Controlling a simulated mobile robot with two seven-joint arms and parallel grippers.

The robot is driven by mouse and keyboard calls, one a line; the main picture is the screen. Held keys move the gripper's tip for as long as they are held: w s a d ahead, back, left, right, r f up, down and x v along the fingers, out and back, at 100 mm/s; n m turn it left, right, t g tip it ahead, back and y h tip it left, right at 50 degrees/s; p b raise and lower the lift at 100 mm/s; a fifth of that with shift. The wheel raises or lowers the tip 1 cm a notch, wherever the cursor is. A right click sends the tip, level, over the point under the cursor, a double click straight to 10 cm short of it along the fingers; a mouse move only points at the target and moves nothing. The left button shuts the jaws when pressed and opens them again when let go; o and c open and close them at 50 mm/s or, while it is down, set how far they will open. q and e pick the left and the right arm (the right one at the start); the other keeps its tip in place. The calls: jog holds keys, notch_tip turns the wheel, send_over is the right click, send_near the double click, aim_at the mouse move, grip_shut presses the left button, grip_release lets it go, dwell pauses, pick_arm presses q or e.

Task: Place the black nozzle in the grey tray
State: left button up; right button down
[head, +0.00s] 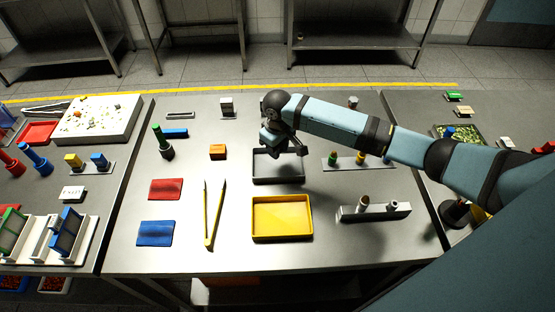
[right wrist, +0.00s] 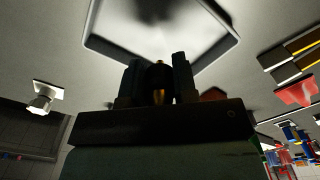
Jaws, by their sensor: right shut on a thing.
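The grey tray (head: 279,183) sits in the middle of the table, behind a yellow tray. My right gripper (head: 297,150) is over the back part of the grey tray, pointing down. In the right wrist view my right gripper (right wrist: 157,78) is shut on a small dark thing with a brass-coloured end, the black nozzle (right wrist: 158,94). The grey tray (right wrist: 232,52) shows beyond the fingers there, and its visible floor looks empty. The nozzle is hidden by the gripper in the head view. My left gripper is not in view.
The yellow tray (head: 282,218) lies in front of the grey tray. Yellow tweezers (head: 214,215) and an orange block (head: 218,152) are to the left. A grey holder with fittings (head: 374,213) and a rack of small coloured pieces (head: 345,163) stand to the right.

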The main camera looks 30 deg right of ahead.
aim_at(278, 166)
jog(key=shift+f, duration=2.85)
jog(key=c, duration=0.9)
grip_release()
jog(key=shift+f, duration=0.1)
notch_tip(278, 166, up, 12)
jog(key=shift+r, duration=0.15)
